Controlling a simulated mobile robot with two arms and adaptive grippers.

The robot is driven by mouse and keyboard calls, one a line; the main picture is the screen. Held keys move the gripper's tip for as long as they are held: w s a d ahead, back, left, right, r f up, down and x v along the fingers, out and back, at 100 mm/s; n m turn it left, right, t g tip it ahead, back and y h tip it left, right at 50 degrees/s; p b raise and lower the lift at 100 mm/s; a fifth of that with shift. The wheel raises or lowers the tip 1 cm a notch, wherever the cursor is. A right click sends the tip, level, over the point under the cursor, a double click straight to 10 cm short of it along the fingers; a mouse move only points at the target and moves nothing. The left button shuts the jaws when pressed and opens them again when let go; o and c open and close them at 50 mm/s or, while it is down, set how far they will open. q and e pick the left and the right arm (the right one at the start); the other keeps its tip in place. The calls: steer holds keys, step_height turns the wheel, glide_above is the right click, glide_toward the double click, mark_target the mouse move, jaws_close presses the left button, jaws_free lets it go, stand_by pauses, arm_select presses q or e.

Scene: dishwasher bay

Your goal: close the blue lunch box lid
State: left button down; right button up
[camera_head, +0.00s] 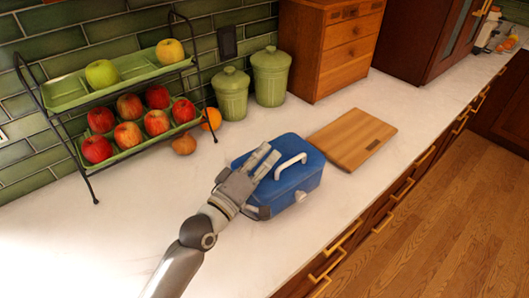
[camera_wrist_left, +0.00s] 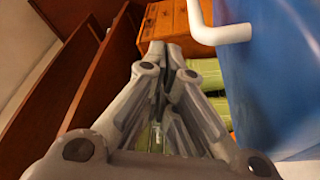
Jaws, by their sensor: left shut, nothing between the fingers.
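The blue lunch box (camera_head: 295,187) stands on the white counter in the head view, with its lid down on the body as far as I can see. A white handle (camera_head: 290,164) sits on top of the lid, and a pale latch (camera_head: 301,197) is on its front. My left gripper (camera_head: 268,157) is shut and empty over the lid's left part, beside the handle. I cannot tell whether it touches the lid. In the left wrist view the blue surface (camera_wrist_left: 275,70) and white handle (camera_wrist_left: 222,32) are to the right of my gripper (camera_wrist_left: 165,55). My right gripper is not in view.
A wooden cutting board (camera_head: 350,139) lies right of the box. Green canisters (camera_head: 270,76) and a wooden drawer cabinet (camera_head: 335,50) stand behind. A two-tier rack (camera_head: 80,145) of apples is at left, with an onion (camera_head: 184,144) near it. The front left counter is clear.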

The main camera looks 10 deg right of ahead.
arm_select(q)
steer(key=shift+a, duration=0.1)
stand_by(0.3)
steer(key=v, duration=1.2)
